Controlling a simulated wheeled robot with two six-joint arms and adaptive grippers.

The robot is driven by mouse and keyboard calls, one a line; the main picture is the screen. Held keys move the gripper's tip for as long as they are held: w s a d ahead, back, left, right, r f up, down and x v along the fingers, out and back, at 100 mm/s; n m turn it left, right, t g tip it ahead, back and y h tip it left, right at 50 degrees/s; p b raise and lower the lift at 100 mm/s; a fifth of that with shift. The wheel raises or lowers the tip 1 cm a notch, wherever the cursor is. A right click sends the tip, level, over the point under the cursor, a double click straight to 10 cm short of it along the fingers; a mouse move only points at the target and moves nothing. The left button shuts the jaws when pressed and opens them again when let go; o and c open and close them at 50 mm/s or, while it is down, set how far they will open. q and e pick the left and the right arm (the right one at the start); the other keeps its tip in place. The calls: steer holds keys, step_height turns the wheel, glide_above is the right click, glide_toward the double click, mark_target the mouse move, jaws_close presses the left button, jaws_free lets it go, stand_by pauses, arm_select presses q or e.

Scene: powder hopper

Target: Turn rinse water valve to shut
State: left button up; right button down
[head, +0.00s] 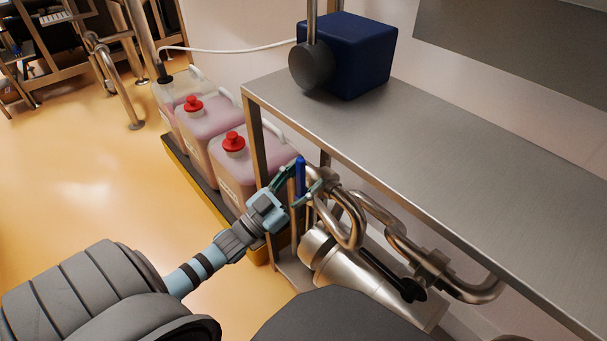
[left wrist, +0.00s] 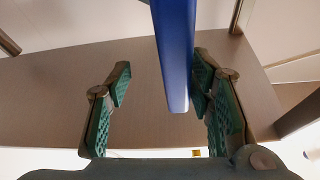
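The rinse water valve shows as a blue lever handle (head: 300,176) standing roughly upright by the steel pipes under the bench edge. My left gripper (head: 303,181) is at this handle, with its green-padded fingers apart on either side of it. In the left wrist view the blue handle (left wrist: 175,55) comes down between the open fingers (left wrist: 160,85). It lies close to the right finger, and I cannot tell whether they touch. There is a clear gap to the left finger. The valve body is mostly hidden behind my gripper and the pipes. My right gripper is not in view.
A steel bench (head: 420,150) overhangs the pipes (head: 350,215) and a steel cylinder (head: 345,265). A black lever (head: 395,280) lies to the right. Pink-filled canisters (head: 245,160) stand in a yellow tray to the left. A dark blue box (head: 360,55) sits on the bench.

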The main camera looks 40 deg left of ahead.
arm_select(q)
steer(key=shift+a+r, duration=0.1)
steer(key=shift+a, duration=0.15)
steer(key=v, duration=1.2)
stand_by(0.5)
